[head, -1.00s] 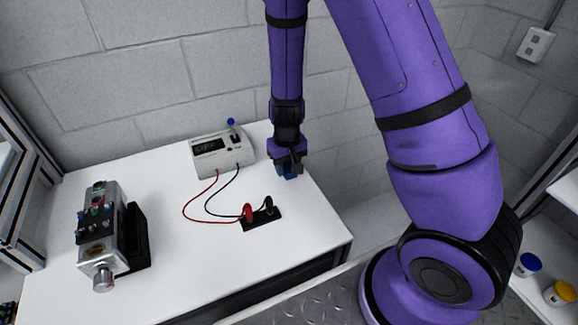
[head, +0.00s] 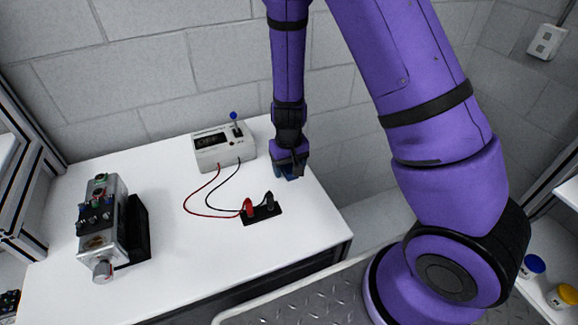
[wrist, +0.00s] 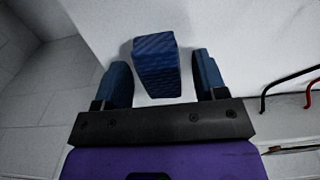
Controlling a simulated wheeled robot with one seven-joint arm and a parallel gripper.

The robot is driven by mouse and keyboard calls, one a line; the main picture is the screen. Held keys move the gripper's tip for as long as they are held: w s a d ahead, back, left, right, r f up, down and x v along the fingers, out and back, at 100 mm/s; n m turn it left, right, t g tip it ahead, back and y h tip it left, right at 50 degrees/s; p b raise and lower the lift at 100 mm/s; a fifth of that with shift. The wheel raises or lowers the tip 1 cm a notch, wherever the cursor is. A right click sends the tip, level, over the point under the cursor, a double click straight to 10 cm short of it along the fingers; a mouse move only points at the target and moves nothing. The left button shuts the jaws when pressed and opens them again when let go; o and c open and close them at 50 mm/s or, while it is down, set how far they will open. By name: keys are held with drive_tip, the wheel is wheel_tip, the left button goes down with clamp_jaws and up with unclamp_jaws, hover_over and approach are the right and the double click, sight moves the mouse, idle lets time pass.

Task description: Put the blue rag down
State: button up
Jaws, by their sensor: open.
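The blue rag (wrist: 156,68) is a small folded block with a ribbed surface. In the wrist view it lies on the white table between my two open fingers, with a gap on each side. My gripper (wrist: 162,82) has dark blue fingertips and is open around the rag. In the head view my gripper (head: 290,166) points down at the table's back right part, and the rag is mostly hidden there by the gripper.
A white meter box (head: 222,148) stands left of my gripper, with red and black leads running to a black probe holder (head: 262,214). A metal servo unit (head: 103,228) stands at the table's left. The white table (head: 180,270) is bare at the front.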

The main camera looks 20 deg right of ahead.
wheel_tip(320, 180, up, 12)
drive_tip(key=r, duration=0.1)
wheel_tip(320, 180, up, 17)
drive_tip(key=t+y, duration=0.2)
hover_over(289, 166)
drive_tip(key=s+d, duration=0.3)
drive_tip(key=s, duration=0.6)
drive_tip(key=s+d+r+t+h, duration=0.1)
drive_tip(key=s+d+r, duration=0.1)
drive_tip(key=s+r, duration=0.2)
drive_tip(key=s+d+r+t+h, duration=0.1)
drive_tip(key=s+r+t, duration=0.1)
drive_tip(key=s+r, duration=0.3)
drive_tip(key=s, duration=0.4)
drive_tip(key=shift+s+d, duration=0.15)
drive_tip(key=shift+d, duration=0.25)
